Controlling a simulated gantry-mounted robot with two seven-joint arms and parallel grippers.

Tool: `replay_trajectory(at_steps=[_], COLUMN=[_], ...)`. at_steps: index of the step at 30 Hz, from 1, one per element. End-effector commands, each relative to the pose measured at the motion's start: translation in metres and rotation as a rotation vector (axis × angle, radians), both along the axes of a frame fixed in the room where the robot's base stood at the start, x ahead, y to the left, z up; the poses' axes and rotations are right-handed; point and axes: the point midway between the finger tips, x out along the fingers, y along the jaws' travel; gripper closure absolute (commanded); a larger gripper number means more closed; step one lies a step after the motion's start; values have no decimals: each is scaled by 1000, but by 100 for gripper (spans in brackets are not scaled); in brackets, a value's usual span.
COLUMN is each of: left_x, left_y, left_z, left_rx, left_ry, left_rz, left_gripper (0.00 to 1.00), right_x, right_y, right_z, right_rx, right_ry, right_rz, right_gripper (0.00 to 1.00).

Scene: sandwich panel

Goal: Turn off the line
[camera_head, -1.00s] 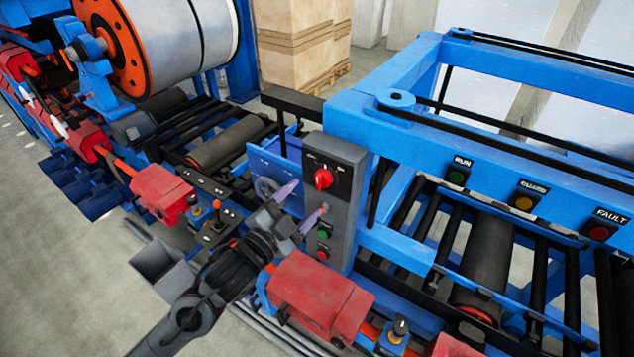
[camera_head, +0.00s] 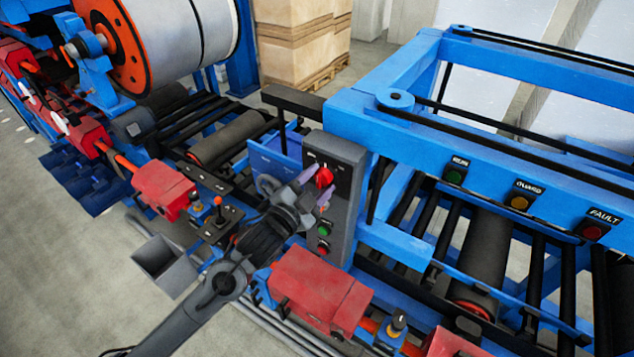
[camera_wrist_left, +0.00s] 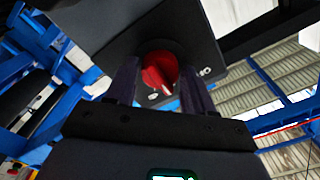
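The red rotary knob (camera_head: 325,177) is on the upper face of the grey control box (camera_head: 347,190). It also shows in the left wrist view (camera_wrist_left: 160,72), with a white mark on its lower edge. My left gripper (camera_head: 317,184) is at the knob. In the left wrist view its two dark fingers (camera_wrist_left: 160,82) stand on either side of the knob, apart from each other; whether they touch it is not clear. A green button (camera_head: 325,230) and a red button (camera_head: 323,247) are lower on the box. My right gripper is not in view.
RUN (camera_head: 454,177), GUARD (camera_head: 519,203) and FAULT (camera_head: 592,232) lamps sit on the blue frame (camera_head: 480,140) at the right. A red housing (camera_head: 318,290) lies below the box. A small lever panel (camera_head: 217,222) is left of my arm.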

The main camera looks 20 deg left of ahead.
Motion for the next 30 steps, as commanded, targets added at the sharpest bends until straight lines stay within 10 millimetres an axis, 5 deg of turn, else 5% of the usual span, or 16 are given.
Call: replay_trajectory(at_steps=[7,17,30], left_x=[0,0,0], left_y=[0,0,0], left_z=[0,1,3], left_rx=[0,-49,-361], left_ry=[0,12,82], left_rz=[0,0,1], left_gripper=[85,85,85], right_x=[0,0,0], right_y=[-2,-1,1], right_z=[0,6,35], right_rx=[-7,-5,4], right_ry=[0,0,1], right_rz=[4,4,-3], right_gripper=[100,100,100])
